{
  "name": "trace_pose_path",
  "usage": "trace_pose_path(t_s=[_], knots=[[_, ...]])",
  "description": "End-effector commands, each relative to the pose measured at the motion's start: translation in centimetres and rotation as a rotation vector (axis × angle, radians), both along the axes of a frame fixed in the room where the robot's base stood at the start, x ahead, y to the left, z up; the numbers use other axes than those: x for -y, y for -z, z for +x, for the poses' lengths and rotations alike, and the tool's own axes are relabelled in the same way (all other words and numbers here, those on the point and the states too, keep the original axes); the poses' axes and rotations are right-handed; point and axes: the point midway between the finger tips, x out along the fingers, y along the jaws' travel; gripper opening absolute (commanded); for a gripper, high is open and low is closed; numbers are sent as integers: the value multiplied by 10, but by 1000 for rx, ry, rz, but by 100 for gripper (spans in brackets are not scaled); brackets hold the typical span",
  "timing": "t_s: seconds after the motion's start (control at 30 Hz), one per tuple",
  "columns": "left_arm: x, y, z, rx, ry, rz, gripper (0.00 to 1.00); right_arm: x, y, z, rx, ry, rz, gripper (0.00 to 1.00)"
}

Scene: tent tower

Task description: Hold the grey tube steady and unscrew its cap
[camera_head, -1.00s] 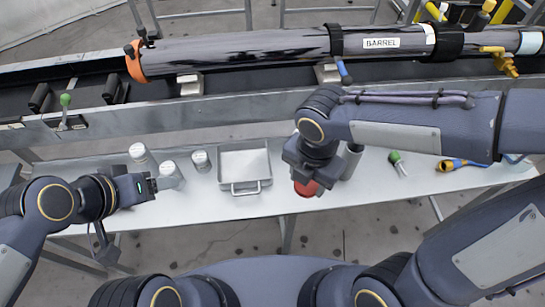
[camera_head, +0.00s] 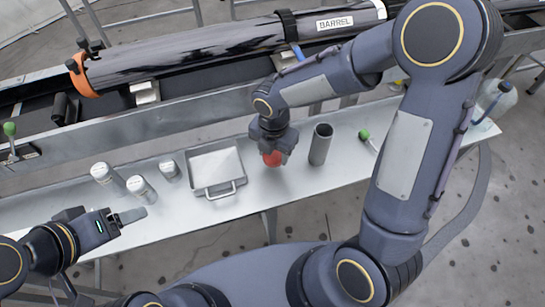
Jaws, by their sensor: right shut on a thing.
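The grey tube (camera_head: 320,146) stands upright on the white bench, its dark open mouth facing up, with no cap on it. My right gripper (camera_head: 271,148) is left of the tube and apart from it. It is shut on a red round thing (camera_head: 272,158), which looks like the cap; its fingers are mostly hidden by the wrist. My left gripper (camera_head: 132,215) is at the bench's front edge on the left, far from the tube. Its light grey fingertips overlap in this view, so I cannot tell whether they are apart.
Several silvery lidded canisters (camera_head: 141,190) stand on the bench (camera_head: 248,203) near my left gripper. A metal tray (camera_head: 213,165) sits between them and my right gripper. A green-knobbed tool (camera_head: 365,136) lies right of the tube. The long barrel (camera_head: 200,58) lies behind.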

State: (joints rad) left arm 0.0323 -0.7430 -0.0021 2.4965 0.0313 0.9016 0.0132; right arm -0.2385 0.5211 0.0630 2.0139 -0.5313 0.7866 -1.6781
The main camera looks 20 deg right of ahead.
Motion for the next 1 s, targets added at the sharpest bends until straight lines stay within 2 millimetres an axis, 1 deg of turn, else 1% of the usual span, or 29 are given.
trace_pose_path(t_s=[0.17,0.2,0.3,0.4,0.63,0.77,0.8,0.97,1.0], knots=[[0,1,0,0,0,0,69,1,10,7,-2,1,-1,22],[0,2,0,0,0,0,69,1,15,11,-3,1,-1,22],[0,6,0,0,0,0,69,1,32,9,-5,-1,-2,22],[0,7,0,0,0,0,69,1,42,9,-3,-1,-1,22],[0,7,0,0,0,0,69,1,42,10,0,0,0,22],[0,10,0,0,0,0,69,1,46,10,0,0,0,22],[0,10,0,0,0,0,69,1,47,10,0,0,0,50],[0,9,0,0,0,0,69,1,46,10,-1,0,-1,71],[0,9,0,0,0,0,69,1,46,9,-1,0,-1,71]])
